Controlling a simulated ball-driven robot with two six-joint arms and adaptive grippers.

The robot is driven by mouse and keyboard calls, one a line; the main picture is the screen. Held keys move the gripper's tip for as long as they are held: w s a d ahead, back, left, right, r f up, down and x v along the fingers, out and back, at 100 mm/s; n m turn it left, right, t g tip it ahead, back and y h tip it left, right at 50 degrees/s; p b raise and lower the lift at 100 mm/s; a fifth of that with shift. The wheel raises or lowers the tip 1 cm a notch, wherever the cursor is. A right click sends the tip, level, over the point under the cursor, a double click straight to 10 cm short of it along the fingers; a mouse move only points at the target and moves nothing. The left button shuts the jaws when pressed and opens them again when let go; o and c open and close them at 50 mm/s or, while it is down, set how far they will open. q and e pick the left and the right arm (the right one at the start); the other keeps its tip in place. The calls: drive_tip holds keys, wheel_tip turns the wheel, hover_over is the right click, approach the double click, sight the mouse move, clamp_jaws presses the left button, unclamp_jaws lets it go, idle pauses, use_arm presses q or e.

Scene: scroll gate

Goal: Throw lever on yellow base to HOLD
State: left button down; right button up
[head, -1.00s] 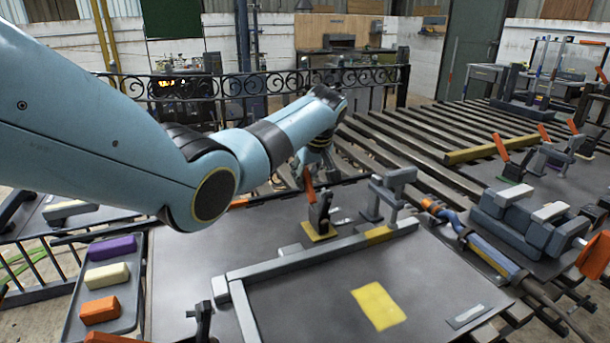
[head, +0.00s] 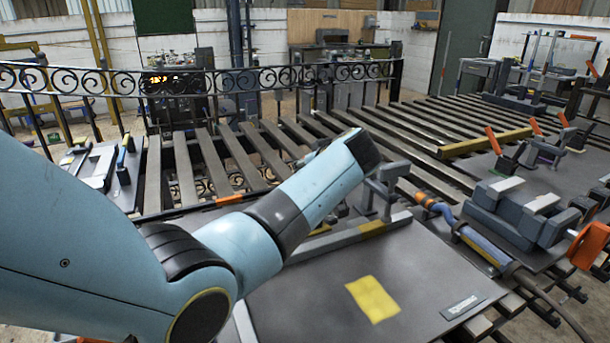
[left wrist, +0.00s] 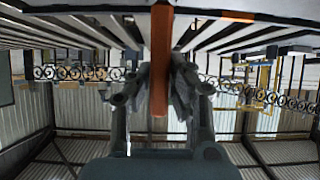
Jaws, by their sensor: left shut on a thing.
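In the left wrist view an orange lever handle (left wrist: 160,60) stands between the fingers of my left gripper (left wrist: 161,78). The fingers are shut on the handle from both sides. In the head view my left arm covers the lever, its yellow base and the left gripper, so the lever's angle and any HOLD mark cannot be read there. My right gripper is in neither view.
A grey bracket (head: 382,190) stands close to the right of my left arm, by a grey rail (head: 340,238). A yellow patch (head: 372,299) lies on the dark panel (head: 300,300). Other orange-handled levers (head: 493,140) stand at the right.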

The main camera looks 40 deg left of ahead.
use_arm(q)
drive_tip(key=shift+d, duration=0.1)
idle(0.3)
drive_tip(key=c, duration=1.2)
unclamp_jaws()
drive_tip(key=shift+c, duration=0.2)
drive_tip(key=v, duration=0.7)
drive_tip(key=shift+d, duration=0.25)
drive_tip(key=shift+s+r, duration=0.1)
